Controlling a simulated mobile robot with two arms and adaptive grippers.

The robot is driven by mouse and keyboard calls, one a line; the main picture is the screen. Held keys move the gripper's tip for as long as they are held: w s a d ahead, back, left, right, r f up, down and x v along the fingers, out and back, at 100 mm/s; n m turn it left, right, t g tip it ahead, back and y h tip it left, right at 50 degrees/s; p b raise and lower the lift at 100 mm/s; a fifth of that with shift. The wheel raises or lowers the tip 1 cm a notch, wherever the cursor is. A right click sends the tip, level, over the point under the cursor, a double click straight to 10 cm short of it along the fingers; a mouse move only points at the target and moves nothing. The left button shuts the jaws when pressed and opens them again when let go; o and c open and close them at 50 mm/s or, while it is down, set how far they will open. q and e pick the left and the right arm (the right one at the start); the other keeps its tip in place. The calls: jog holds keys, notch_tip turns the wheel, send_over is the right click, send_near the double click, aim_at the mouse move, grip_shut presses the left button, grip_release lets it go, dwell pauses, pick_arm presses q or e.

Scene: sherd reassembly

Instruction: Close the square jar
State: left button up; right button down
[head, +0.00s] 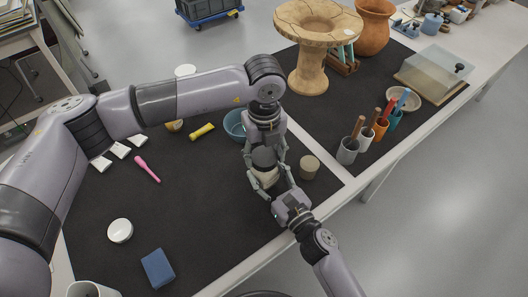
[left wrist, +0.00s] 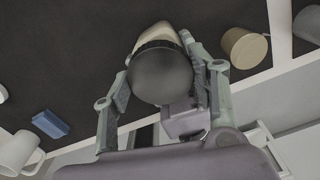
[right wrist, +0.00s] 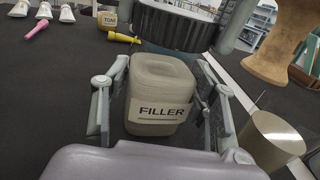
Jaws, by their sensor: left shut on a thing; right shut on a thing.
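The square jar is a beige-grey rounded block labelled FILLER (right wrist: 160,112); it also shows in the head view (head: 267,178). My right gripper (head: 271,184) is shut around its sides and holds it from the front right. A dark round lid (left wrist: 160,76) with a ridged rim is between the fingers of my left gripper (head: 263,160), which is shut on it. The lid is above the jar and hides part of it in the left wrist view. It also shows at the top of the right wrist view (right wrist: 172,32). I cannot tell if lid and jar touch.
A beige cylinder (head: 310,166) stands just right of the jar. A blue bowl (head: 235,125) is behind my left gripper. Tool cups (head: 347,151) stand farther right. A blue block (head: 158,268) and white dish (head: 120,230) lie front left. The dark mat between is mostly clear.

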pick_arm(q)
jog(key=m, duration=3.6)
jog(key=shift+f, duration=0.1)
jog(key=m, duration=0.3)
jog(key=shift+m, duration=0.4)
jog(key=o, duration=1.4)
jog(key=shift+c, duration=0.2)
